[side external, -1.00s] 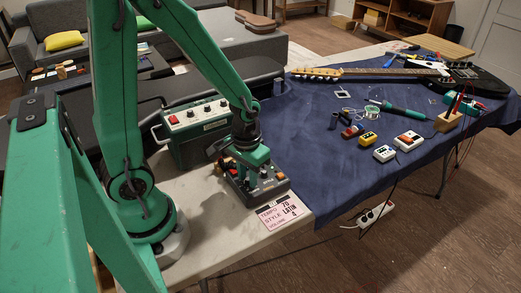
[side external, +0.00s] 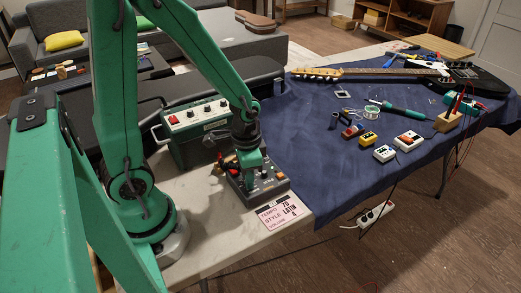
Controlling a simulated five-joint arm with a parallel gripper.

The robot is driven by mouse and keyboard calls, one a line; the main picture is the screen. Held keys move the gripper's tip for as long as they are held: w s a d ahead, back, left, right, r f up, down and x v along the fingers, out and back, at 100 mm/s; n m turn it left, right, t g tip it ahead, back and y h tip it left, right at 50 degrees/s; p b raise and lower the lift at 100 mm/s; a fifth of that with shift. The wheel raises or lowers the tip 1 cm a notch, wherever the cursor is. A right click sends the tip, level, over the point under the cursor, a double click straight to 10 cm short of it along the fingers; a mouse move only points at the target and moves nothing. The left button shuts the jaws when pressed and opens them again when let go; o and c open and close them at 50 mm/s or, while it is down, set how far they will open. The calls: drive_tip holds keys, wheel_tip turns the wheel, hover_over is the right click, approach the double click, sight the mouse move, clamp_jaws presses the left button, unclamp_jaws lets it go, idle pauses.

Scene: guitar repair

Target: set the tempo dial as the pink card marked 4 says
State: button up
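The pink card (side external: 282,213) lies on the pale tabletop at the front edge of a small grey box with knobs (side external: 268,188). Its print reads TEMPO, STYLE LATIN and VOLUME 4; the tempo number looks like 70 or 75, too small to be sure. My gripper (side external: 248,180) points down over the left part of the box, its tips at or just above the top. The fingers and the arm hide that part, so I cannot tell which knob is the tempo dial, where it points, or whether the fingers hold it.
A blue cloth (side external: 320,180) to the right carries small pedals (side external: 384,153), a soldering iron (side external: 400,113) and a guitar (side external: 390,73). Bare tabletop lies left of the card.

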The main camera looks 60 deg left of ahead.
drive_tip(key=c, duration=0.5)
drive_tip(key=shift+o, duration=0.3)
drive_tip(key=shift+n, duration=3)
drive_tip(key=o, duration=0.4)
drive_tip(key=shift+o, duration=0.2)
drive_tip(key=shift+r, duration=0.15)
